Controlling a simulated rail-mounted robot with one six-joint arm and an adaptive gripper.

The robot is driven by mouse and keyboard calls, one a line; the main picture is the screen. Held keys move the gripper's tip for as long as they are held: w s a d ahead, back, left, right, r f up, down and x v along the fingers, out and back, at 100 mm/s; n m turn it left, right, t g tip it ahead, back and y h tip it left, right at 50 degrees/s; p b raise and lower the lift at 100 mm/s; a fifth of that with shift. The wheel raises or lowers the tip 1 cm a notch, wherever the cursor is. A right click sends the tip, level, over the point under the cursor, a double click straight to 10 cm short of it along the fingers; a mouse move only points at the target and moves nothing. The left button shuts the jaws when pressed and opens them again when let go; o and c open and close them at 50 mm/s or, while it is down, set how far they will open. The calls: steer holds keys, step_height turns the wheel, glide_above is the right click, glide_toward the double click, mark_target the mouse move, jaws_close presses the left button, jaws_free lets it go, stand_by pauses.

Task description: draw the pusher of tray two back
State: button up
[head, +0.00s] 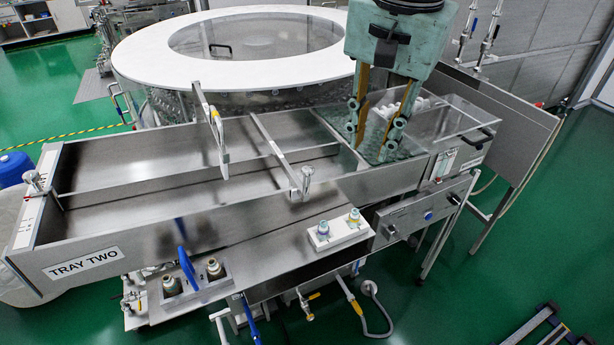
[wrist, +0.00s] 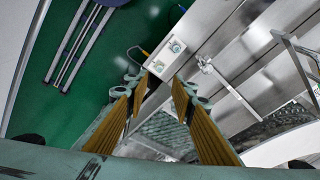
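Tray two (head: 150,225) is a long steel trough with a "TRAY TWO" label at its left end. A thin crossbar with a metal knob, which looks like the pusher (head: 280,152), spans the trough near its middle. The same pusher (wrist: 232,92) shows in the wrist view, right of the fingers. My gripper (head: 378,132) is open, pointing down over the right part of the trough, to the right of the pusher and apart from it. In the wrist view my gripper (wrist: 160,86) has its fingers spread with nothing between them.
An upright metal plate (head: 222,135) stands across the trough left of the pusher. A clear cover (head: 455,118) lies at the right end. A button box (head: 340,232) sits on the front side. The round washer with a white rim (head: 140,62) stands behind.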

mark_target(307, 192)
steer(key=w+a+f+m+p, duration=0.1)
steer(key=w+a, duration=0.1)
steer(key=a, duration=0.1)
steer(key=w+a+f+m+g+p, duration=0.1)
steer(key=w+a, duration=0.2)
steer(key=a, duration=0.1)
steer(key=w+a+f+m+p, duration=0.1)
steer(key=w+a, duration=0.2)
steer(key=a, duration=0.1)
steer(key=shift+f+p, duration=0.3)
steer(key=shift+f, duration=0.1)
steer(key=shift+s+a+f+g, duration=0.1)
steer(key=shift+s+a+g, duration=0.1)
steer(key=shift+a+g, duration=0.15)
steer(key=shift+f, duration=0.15)
steer(key=shift+w+a+f, duration=0.1)
steer(key=shift+f, duration=6.65)
jaws_close()
